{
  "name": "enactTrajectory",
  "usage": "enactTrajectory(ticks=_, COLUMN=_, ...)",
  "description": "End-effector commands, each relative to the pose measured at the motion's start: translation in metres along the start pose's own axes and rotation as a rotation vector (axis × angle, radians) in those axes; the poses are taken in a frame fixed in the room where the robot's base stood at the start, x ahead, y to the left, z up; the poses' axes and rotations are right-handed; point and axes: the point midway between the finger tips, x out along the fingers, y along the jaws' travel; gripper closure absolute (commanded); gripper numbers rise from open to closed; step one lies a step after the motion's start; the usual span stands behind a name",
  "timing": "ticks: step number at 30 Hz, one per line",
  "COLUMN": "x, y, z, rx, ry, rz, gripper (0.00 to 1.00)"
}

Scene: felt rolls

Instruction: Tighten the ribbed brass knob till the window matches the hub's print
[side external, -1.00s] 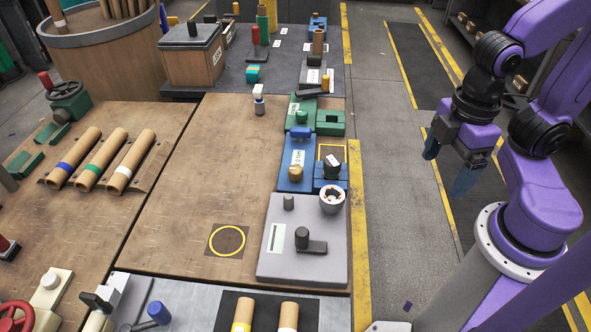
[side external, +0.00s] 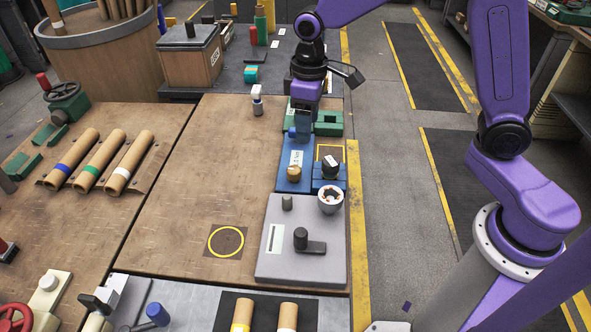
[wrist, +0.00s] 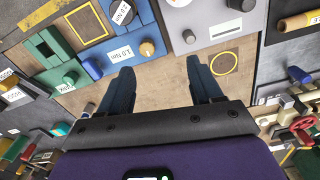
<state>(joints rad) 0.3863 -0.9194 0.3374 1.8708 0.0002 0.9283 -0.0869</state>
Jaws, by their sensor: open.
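The ribbed brass knob (side external: 294,172) sits on the near end of a blue unit (side external: 283,184); it also shows in the wrist view (wrist: 147,48). Beside it, a white window (wrist: 121,53) reads what looks like 1.0 Nm. A dark round hub (side external: 330,169) stands in the blue block to the right. Its white print (wrist: 123,13) looks like 2.0 Nm. My gripper (side external: 303,128) hangs over the far end of the blue unit, hiding part of it. In the wrist view my gripper (wrist: 160,72) is open and empty, apart from the knob.
A blue knob (wrist: 92,68) stands at the unit's other end. Green units (side external: 328,123) lie beyond. A grey plate (side external: 265,262) with a black lever (side external: 305,243) and a white cup (side external: 331,199) is nearer. The wooden table left of the units is mostly clear.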

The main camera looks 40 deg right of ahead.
Motion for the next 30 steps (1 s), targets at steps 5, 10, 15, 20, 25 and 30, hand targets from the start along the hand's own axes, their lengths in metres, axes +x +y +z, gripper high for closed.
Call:
enactTrajectory(ticks=5, x=0.013, y=0.028, z=-0.027, rx=0.070, ry=-0.005, rz=0.000, gripper=0.35)
enactTrajectory(ticks=10, x=0.019, y=0.038, z=-0.035, rx=0.095, ry=-0.006, rz=0.000, gripper=0.35)
enactTrajectory(ticks=15, x=0.032, y=0.039, z=-0.035, rx=0.096, ry=-0.008, rz=0.000, gripper=0.35)
enactTrajectory(ticks=20, x=0.059, y=0.038, z=-0.034, rx=0.096, ry=-0.011, rz=-0.001, gripper=0.35)
enactTrajectory(ticks=25, x=0.091, y=0.038, z=-0.034, rx=0.096, ry=-0.011, rz=-0.001, gripper=0.35)
enactTrajectory(ticks=30, x=0.123, y=0.038, z=-0.034, rx=0.097, ry=-0.010, rz=-0.001, gripper=0.35)
